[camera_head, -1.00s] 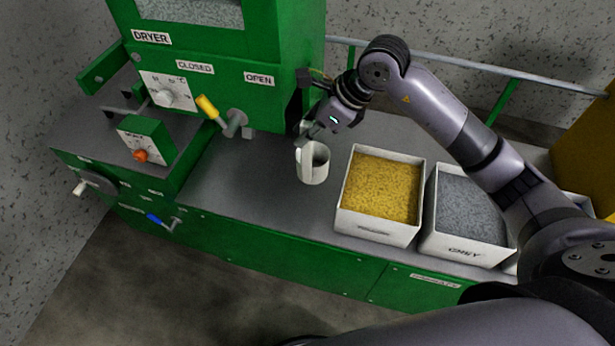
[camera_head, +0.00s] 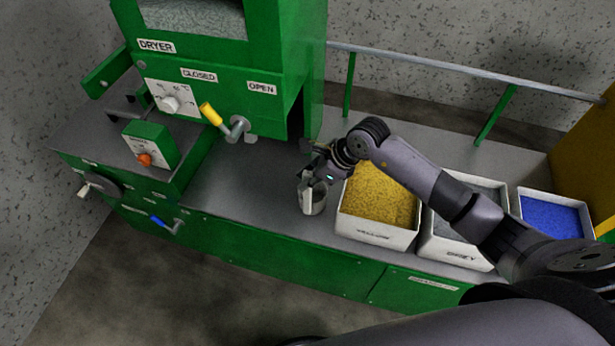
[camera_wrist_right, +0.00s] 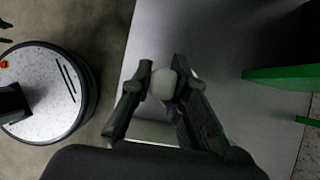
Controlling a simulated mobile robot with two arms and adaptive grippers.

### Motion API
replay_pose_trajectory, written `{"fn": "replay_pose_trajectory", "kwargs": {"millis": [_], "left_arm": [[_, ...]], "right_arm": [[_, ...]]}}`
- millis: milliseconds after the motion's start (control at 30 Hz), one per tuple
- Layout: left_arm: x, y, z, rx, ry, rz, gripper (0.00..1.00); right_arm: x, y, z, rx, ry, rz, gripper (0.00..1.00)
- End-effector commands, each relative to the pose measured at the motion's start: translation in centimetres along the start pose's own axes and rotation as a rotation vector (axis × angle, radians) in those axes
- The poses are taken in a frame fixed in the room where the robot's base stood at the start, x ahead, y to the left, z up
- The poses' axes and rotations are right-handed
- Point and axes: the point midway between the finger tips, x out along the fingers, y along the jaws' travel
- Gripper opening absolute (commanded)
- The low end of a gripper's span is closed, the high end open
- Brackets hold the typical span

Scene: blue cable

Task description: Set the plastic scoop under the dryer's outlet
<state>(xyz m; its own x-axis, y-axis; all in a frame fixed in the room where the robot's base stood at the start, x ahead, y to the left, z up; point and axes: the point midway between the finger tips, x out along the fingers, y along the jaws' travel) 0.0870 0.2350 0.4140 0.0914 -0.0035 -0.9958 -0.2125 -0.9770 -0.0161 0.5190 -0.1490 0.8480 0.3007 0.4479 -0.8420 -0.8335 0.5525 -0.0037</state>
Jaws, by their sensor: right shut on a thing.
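The plastic scoop (camera_head: 318,199), a whitish cup shape, stands upright on the grey worktop just left of the yellow bin. My right gripper (camera_head: 304,177) is at its handle side. In the right wrist view the fingers (camera_wrist_right: 162,88) are shut on the scoop's pale handle (camera_wrist_right: 163,82), with part of the scoop's pale body (camera_wrist_right: 155,130) below. The green dryer (camera_head: 290,50) stands up and left of the scoop, with a yellow-handled lever (camera_head: 210,114) on its front. The outlet cannot be made out clearly. My left gripper is out of view.
A bin of yellow granules (camera_head: 380,236), a grey bin (camera_head: 455,250) and a blue bin (camera_head: 555,214) line the worktop to the right. The worktop (camera_head: 245,180) between the scoop and the dryer is clear. A railing (camera_head: 450,70) runs behind.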

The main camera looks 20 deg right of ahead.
Motion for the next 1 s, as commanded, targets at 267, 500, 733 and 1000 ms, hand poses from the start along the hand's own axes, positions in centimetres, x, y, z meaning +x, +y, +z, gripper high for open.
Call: {"fn": "replay_pose_trajectory", "kwargs": {"millis": [267,500,733,1000], "left_arm": [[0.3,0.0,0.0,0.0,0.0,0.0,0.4],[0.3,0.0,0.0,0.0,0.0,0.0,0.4],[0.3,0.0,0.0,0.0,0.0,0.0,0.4],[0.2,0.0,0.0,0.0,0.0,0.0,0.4]], "right_arm": [[0.2,0.0,-0.1,0.0,0.0,-0.001,0.18],[0.2,0.0,-0.1,0.001,0.0,0.0,0.34],[0.2,0.0,-0.1,0.001,0.0,0.0,0.36],[-1.1,-0.2,0.0,0.0,-0.001,-0.004,0.36]]}}
